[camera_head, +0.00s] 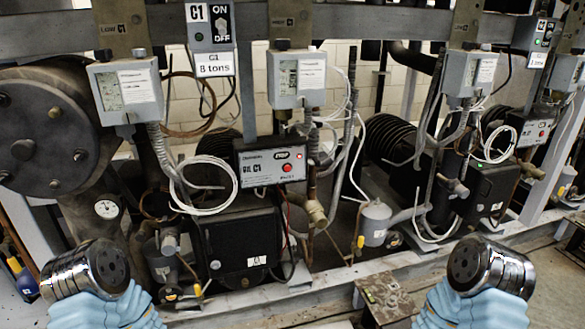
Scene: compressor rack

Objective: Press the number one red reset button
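The red reset button (286,168) is a small round button on the right part of the grey control box (262,173) marked C1, at the middle of the view. The button shows fully and nothing covers it. My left gripper (88,268) is at the lower left, a shiny metal end above a blue part. My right gripper (490,266) is at the lower right and looks the same. Both are in front of the rack, well apart from the button and touching nothing visible. I cannot make out fingers on either one.
A similar box with another red button (541,133) stands at the right. Grey gauge boxes (299,79), white cables (205,187) and pipes surround the C1 box. A switch (221,23) marked C1 is above. A low rail (350,276) runs along the front.

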